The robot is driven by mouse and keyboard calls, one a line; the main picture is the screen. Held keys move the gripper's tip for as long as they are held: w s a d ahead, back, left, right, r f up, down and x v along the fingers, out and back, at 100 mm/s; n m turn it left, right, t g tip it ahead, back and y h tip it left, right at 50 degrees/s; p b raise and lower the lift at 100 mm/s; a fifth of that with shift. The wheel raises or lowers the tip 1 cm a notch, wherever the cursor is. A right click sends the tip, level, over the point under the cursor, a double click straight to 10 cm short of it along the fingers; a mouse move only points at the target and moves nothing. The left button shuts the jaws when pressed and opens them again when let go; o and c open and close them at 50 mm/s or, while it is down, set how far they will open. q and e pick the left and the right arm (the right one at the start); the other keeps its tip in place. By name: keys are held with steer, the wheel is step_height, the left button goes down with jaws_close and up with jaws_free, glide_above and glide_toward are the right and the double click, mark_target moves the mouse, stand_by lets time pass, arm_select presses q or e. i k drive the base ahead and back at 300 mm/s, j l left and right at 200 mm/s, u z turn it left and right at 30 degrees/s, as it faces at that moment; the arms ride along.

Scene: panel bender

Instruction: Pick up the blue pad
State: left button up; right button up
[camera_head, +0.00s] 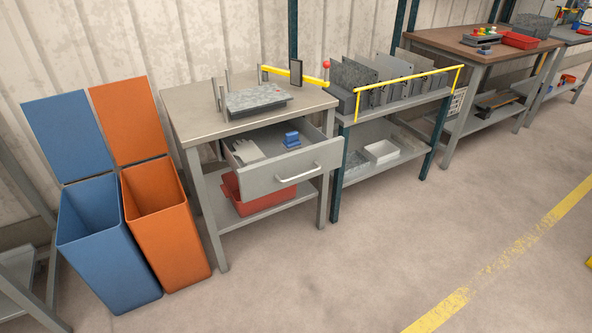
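A small blue object, seemingly the blue pad (291,139), sits inside the open drawer (299,161) of the grey workbench (185,111). It stands toward the right part of the drawer and has a raised top. A pale glove-like item (246,151) lies to its left in the same drawer. The drawer is pulled out toward me, with its handle on the front. Neither of my grippers is in the head view.
Open blue (100,240) and orange (168,235) bins stand left of the workbench. A red bin (262,197) sits on its lower shelf. A rack (395,97) with metal plates and a yellow rail stands right. The floor in front is clear.

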mark_target(291, 142)
steer(key=u, duration=2.3)
steer(key=z, duration=2.1)
steer(key=i+l, duration=0.35)
steer(key=l, duration=0.15)
steer(key=i+l+u, duration=0.15)
steer(key=i+l, duration=0.2)
steer(key=l, duration=0.15)
